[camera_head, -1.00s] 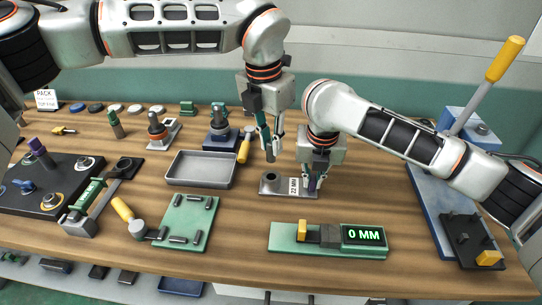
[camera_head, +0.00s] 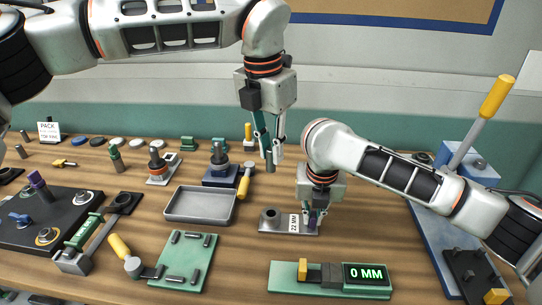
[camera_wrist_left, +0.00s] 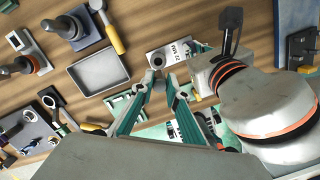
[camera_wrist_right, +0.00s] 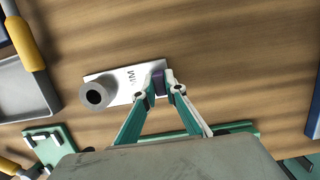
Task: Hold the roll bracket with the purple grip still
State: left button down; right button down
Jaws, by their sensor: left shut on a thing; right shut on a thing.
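The roll bracket (camera_head: 289,229) is a flat pale plate on the table with a grey round hub (camera_head: 270,217) at its left, a "22 MM" label and a purple grip (camera_wrist_right: 158,84) at its right. My right gripper (camera_head: 316,218) is shut on the purple grip; the fingers cover much of it. The plate looks flat on the table. My left gripper (camera_head: 268,150) is in the air above and behind the bracket, apart from it. Its fingers are close together on a small grey piece (camera_head: 270,166), which is hard to make out.
A green gauge (camera_head: 330,279) reading "0 MM" lies in front of the bracket. A grey tray (camera_head: 201,219) and a green board (camera_head: 184,286) with dark pegs are to the left. A blue press with a yellow-handled lever (camera_head: 495,97) stands at right. Bare wood lies behind the bracket.

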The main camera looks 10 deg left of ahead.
pick_arm(q)
jog(key=shift+r, duration=0.6)
pick_arm(e)
jog(key=shift+d+f, duration=0.1)
jog(key=c, duration=2)
grip_release()
jog(key=shift+r, duration=0.2)
